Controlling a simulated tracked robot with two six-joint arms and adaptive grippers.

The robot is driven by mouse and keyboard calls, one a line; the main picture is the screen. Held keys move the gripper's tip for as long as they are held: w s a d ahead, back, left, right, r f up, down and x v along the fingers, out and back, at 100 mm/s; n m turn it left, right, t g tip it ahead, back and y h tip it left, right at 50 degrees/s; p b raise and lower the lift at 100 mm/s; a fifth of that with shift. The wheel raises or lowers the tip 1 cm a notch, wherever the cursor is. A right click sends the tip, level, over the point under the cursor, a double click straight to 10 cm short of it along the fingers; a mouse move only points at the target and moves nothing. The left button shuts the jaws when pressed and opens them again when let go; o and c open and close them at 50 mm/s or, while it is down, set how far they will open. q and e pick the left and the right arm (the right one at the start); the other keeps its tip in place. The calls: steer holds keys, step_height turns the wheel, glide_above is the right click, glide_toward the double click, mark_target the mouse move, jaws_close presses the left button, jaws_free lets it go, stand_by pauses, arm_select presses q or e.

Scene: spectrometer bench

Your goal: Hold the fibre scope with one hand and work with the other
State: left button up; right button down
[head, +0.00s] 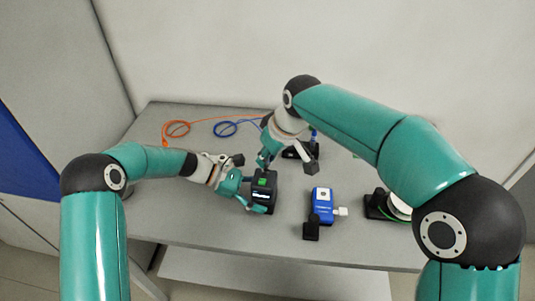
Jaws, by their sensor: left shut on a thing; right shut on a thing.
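The fibre scope (263,181) looks to be the black boxy device with a green patch on top, standing near the middle of the bench. My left gripper (254,199) reaches in from the left and is shut on its lower part, one finger across its front. I cannot tell whether that thing touches the scope.
A blue-and-white device (321,197) stands right of the scope, with a black block (311,230) in front. A blue cable (225,129) and an orange cable (176,129) lie coiled at the back left. A black holder (376,206) stands at the right. The front left bench (175,222) is clear.

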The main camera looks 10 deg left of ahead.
steer(key=shift+f, duration=1)
steer(key=c, duration=1)
jaws_free()
steer(key=v, duration=1.2)
steer(key=shift+w+f, duration=0.1)
